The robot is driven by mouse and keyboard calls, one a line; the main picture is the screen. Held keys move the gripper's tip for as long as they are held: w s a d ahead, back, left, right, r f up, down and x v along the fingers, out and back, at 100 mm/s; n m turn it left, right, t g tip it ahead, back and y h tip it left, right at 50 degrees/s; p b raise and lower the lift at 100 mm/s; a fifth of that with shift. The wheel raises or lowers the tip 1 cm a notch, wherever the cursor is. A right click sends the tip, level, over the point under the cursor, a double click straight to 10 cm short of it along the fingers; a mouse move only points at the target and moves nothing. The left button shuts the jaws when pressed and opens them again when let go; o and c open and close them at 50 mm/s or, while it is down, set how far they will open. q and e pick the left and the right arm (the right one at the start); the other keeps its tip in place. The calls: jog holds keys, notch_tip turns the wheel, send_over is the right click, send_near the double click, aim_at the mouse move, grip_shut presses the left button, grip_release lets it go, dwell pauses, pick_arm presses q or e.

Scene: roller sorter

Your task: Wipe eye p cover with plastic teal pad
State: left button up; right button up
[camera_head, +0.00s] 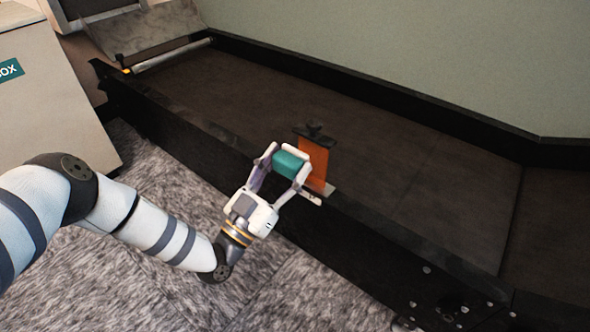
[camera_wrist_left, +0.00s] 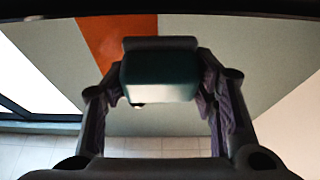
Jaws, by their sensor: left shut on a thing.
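The teal pad (camera_head: 289,162) is a small block held between the fingers of my left gripper (camera_head: 286,168). It also shows between the fingers in the left wrist view (camera_wrist_left: 160,78), where it looks dark teal. Just right of the pad, an upright orange panel (camera_head: 315,162) with a black piece (camera_head: 314,131) on top stands at the conveyor's near side rail; it looks like the eye cover. In the head view the gripper's right finger overlaps the panel's lower left. I cannot tell whether the pad touches the panel. My right gripper is not in view.
A dark conveyor bed (camera_head: 420,180) with black side rails runs across the scene. A grey-white cabinet (camera_head: 50,100) stands at the left. The carpeted floor (camera_head: 180,300) in front is clear. The wrist view shows a pale surface with an orange band (camera_wrist_left: 115,38) beyond the pad.

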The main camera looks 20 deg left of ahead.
pick_arm(q)
jog(key=s+p, duration=0.1)
jog(key=s+a, duration=0.1)
jog(key=s, duration=0.1)
jog(key=s+p, duration=0.1)
jog(key=s, duration=0.1)
jog(key=shift+a+r+p, duration=0.15)
jog(key=shift+a+p, duration=0.15)
jog(key=shift+p, duration=0.05)
jog(key=shift+s+a, duration=0.15)
jog(key=shift+s, duration=0.2)
jog(key=s, duration=0.1)
jog(key=s+a+p, duration=0.1)
jog(key=s, duration=0.1)
jog(key=shift+p, duration=0.3)
